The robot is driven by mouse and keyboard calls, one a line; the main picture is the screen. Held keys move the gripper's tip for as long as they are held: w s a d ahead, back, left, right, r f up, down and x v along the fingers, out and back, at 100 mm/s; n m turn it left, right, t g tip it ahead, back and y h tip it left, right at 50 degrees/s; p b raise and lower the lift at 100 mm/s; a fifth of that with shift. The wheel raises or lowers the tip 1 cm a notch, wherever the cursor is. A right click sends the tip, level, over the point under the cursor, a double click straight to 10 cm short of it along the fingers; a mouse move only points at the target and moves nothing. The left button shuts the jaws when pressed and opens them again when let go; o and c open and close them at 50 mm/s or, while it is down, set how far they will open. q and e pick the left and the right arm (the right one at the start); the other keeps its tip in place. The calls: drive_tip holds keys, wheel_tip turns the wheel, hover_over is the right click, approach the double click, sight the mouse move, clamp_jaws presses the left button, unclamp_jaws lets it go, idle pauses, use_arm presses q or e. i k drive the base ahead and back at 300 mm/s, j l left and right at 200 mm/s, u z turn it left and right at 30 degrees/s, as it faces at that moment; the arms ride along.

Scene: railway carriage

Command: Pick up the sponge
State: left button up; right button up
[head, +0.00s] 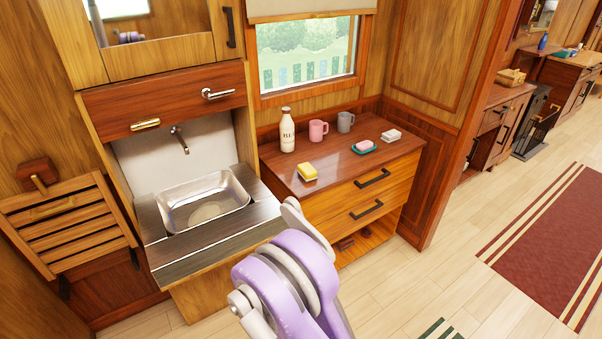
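The sponge (307,172) is a small block, yellow on top with a pale lower layer. It lies on the wooden counter of the drawer cabinet (345,170), near its front left edge, and nothing touches it. A purple and grey arm of mine rises from the bottom middle of the head view, in front of the cabinet and below the sponge. I cannot tell which arm it is. No gripper fingers can be made out on it, and neither gripper shows clearly.
A milk bottle (287,131), pink mug (318,131), grey mug (345,122), soap in a teal dish (363,147) and a white block (391,136) stand behind and right of the sponge. A metal sink (203,201) is at left.

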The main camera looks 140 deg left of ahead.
sight(307, 171)
drive_tip(key=u, duration=4.5)
